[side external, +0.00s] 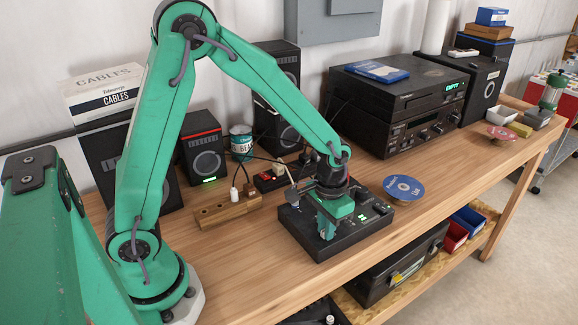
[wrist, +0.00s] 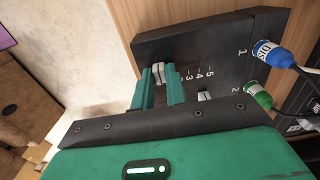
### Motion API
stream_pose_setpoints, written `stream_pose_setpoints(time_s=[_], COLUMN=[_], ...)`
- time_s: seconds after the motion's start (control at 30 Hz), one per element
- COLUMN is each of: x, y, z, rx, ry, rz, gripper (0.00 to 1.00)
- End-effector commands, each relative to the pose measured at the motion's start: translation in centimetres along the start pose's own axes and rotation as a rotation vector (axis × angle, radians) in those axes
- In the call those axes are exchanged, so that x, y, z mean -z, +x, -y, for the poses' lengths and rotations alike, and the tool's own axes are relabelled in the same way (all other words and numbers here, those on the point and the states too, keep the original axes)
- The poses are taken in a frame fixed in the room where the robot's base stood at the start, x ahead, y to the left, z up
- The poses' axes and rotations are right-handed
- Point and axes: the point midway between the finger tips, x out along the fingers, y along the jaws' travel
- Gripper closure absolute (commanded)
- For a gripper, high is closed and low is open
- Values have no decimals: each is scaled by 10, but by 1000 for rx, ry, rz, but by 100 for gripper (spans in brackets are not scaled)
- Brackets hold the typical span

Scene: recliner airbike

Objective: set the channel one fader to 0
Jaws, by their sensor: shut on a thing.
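The black mixer (side external: 297,228) sits on the wooden bench below my arm. It fills the top of the wrist view (wrist: 215,42), with channels marked 1 and 2 at its right. My gripper (side external: 328,222) reaches down onto the mixer's top. In the wrist view its green fingers (wrist: 160,86) are shut on the white channel one fader knob (wrist: 158,70). The knob is left of the visible 5, 4 and 3 marks; lower marks are hidden by the fingers. The white channel two fader (wrist: 204,96) lies lower right, partly covered by my gripper.
A blue plug (wrist: 267,51) and a green plug (wrist: 258,96) stand at the mixer's right edge. A blue disc (side external: 404,188) is beside the mixer. A wooden block (side external: 226,211) with cables is behind left. The bench front is clear.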

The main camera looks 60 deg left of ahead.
Motion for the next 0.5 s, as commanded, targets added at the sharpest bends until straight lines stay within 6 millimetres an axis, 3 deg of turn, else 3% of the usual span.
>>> stream_pose_setpoints(time_s=[0.1, 0.4, 0.43, 0.5], x=[1, 1, 1, 1], y=[-1, -1, -1, -1], z=[-10, -12, -12, -12], rx=[-1, -1, -1, -1], ry=[1, 4, 4, 4], rz=[-5, -6, -6, -6], gripper=[100, 100, 80, 66])
